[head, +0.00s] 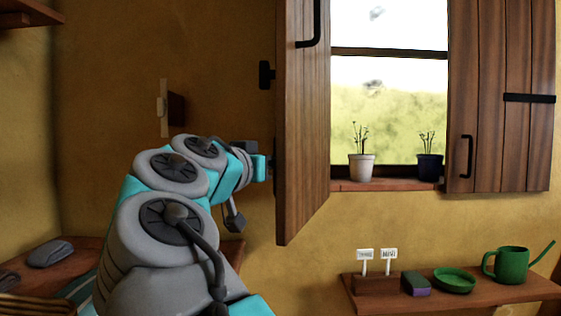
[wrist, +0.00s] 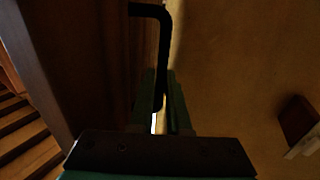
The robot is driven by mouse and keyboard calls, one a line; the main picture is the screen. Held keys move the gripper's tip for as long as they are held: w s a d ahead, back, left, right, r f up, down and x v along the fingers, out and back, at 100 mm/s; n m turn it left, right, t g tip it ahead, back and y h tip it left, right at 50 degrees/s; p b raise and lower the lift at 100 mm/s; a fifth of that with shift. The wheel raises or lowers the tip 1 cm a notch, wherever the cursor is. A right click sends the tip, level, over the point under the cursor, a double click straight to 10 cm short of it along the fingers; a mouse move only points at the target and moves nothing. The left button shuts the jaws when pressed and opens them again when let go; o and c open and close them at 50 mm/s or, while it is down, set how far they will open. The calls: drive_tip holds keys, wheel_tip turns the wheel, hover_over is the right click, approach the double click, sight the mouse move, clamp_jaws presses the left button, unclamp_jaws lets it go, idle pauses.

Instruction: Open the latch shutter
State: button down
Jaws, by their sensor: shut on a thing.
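A shutter's wood (wrist: 85,60) shows beside the bar. A black fitting (head: 266,75) sticks out from the shutter's left edge.
The right shutter (head: 500,90) is open against the wall. Two potted plants (head: 361,168) stand on the sill. A shelf (head: 450,293) below holds a green watering can (head: 512,264) and a green dish (head: 454,281). A small wall fitting (head: 164,105) is at left.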

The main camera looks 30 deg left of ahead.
drive_tip(key=shift+f, duration=0.1)
idle(0.6)
drive_tip(key=c, duration=0.9)
unclamp_jaws()
drive_tip(key=s+b, duration=0.1)
drive_tip(key=s, duration=0.1)
drive_tip(key=s+b, duration=0.1)
drive_tip(key=s, duration=0.2)
drive_tip(key=s+b, duration=0.1)
drive_tip(key=s, duration=0.1)
drive_tip(key=shift+s+d, duration=0.25)
drive_tip(key=shift+s, duration=0.15)
